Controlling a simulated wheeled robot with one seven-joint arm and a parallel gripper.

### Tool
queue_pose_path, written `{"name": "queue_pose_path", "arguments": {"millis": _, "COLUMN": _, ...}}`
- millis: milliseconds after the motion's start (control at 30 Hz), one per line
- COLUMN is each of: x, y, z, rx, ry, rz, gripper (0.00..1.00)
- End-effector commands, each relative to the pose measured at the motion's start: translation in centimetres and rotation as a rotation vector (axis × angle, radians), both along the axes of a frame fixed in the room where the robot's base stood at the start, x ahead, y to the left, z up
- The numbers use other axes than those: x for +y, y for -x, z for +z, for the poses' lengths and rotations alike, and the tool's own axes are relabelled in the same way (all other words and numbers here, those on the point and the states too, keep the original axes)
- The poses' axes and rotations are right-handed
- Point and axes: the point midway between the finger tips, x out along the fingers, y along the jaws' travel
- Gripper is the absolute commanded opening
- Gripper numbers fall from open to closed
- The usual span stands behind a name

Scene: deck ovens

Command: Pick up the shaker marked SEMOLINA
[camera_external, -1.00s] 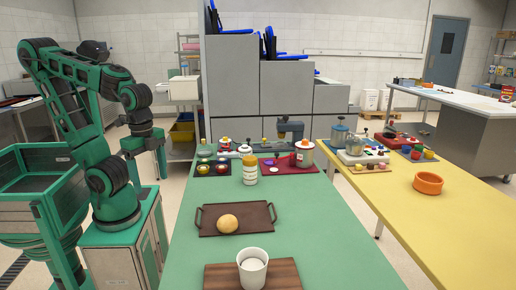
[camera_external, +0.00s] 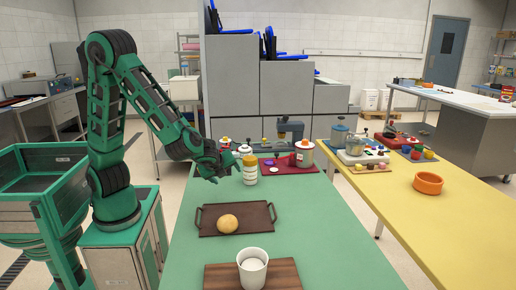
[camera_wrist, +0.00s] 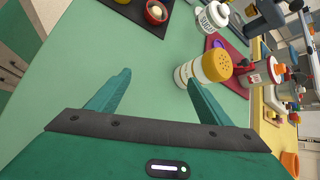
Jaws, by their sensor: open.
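A white shaker with a yellow perforated cap (camera_external: 249,170) stands upright on the green table. It also shows in the wrist view (camera_wrist: 187,73), just beyond and beside the right fingertip; its label is too small to read there. My gripper (camera_external: 222,176) is open and empty, low over the table to the left of this shaker. In the wrist view the two fingers of my gripper (camera_wrist: 159,84) are spread, with bare green tabletop between them. Whether the right finger touches the shaker I cannot tell.
A white jar lettered SUGAR (camera_wrist: 212,18) stands behind the shaker, near a red mat (camera_wrist: 236,76). A brown tray (camera_external: 237,223) with a bread roll (camera_external: 228,224) lies in front. A white cup (camera_external: 252,268) stands on a wooden board. The table's right front is clear.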

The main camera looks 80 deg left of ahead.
Motion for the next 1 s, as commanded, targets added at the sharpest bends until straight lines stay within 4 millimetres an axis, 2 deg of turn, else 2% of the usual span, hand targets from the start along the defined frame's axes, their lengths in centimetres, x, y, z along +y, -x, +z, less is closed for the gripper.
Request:
{"name": "queue_pose_path", "arguments": {"millis": 100, "x": 2.1, "y": -2.2, "z": 1.6, "rx": 0.054, "ry": -0.219, "rz": -0.11, "gripper": 0.73}}
{"name": "queue_pose_path", "arguments": {"millis": 267, "x": 3.5, "y": -4.3, "z": 4.5, "rx": 0.126, "ry": -0.464, "rz": -0.22, "gripper": 0.73}}
{"name": "queue_pose_path", "arguments": {"millis": 467, "x": 3.4, "y": -6.4, "z": 8.1, "rx": 0.21, "ry": -0.718, "rz": -0.316, "gripper": 0.73}}
{"name": "queue_pose_path", "arguments": {"millis": 633, "x": 2.3, "y": -7.8, "z": 11.2, "rx": 0.284, "ry": -0.92, "rz": -0.378, "gripper": 0.73}}
{"name": "queue_pose_path", "arguments": {"millis": 1000, "x": 2.6, "y": -7.7, "z": 3.2, "rx": 0.284, "ry": -0.905, "rz": -0.374, "gripper": 0.73}}
